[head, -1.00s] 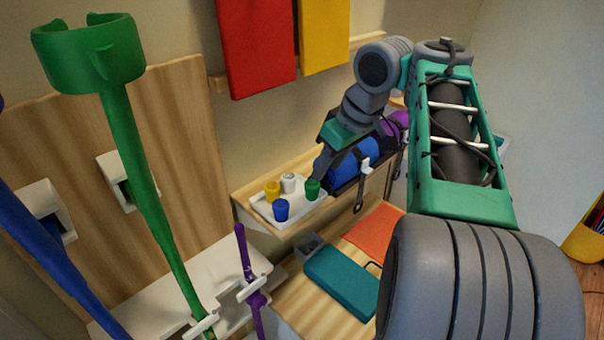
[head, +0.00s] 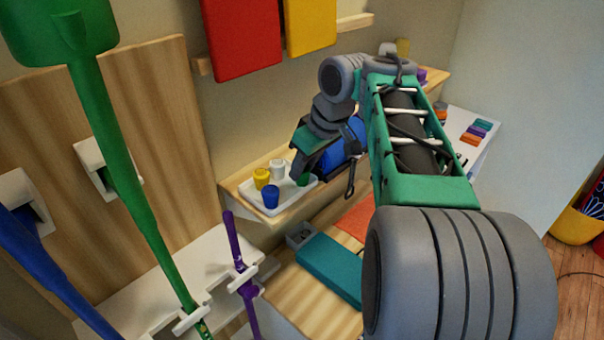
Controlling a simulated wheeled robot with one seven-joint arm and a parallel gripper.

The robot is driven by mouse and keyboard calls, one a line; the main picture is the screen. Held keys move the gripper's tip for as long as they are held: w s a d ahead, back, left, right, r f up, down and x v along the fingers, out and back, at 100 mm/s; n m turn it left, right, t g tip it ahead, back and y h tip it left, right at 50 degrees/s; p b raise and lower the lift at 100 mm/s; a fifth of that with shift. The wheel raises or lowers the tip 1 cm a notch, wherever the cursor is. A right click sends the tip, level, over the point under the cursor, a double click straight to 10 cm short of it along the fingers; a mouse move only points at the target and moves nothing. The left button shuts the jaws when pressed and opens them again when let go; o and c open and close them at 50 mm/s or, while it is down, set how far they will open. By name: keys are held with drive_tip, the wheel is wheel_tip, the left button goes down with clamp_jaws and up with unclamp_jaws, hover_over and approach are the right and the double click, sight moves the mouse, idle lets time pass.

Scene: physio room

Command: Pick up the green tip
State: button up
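The green tip (head: 303,180) stands at the right end of a white tray (head: 272,213) on a wooden shelf. Only a small part of it shows, because my gripper (head: 299,174) covers most of it. My gripper points down at the tip, with its dark fingers right at or just above it. I cannot tell whether the fingers touch the tip or how far apart they are. A yellow tip (head: 261,178), a white tip (head: 278,168) and a blue tip (head: 270,196) stand in the same tray, to the left of my gripper.
A blue rolled item (head: 343,140) lies on the shelf (head: 240,208) behind my gripper. A green crutch (head: 130,185) and a purple stick (head: 240,265) stand at the left. A teal block (head: 330,268) and an orange one (head: 358,220) lie below the shelf.

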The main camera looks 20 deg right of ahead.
clamp_jaws()
drive_tip(key=shift+r, duration=0.1)
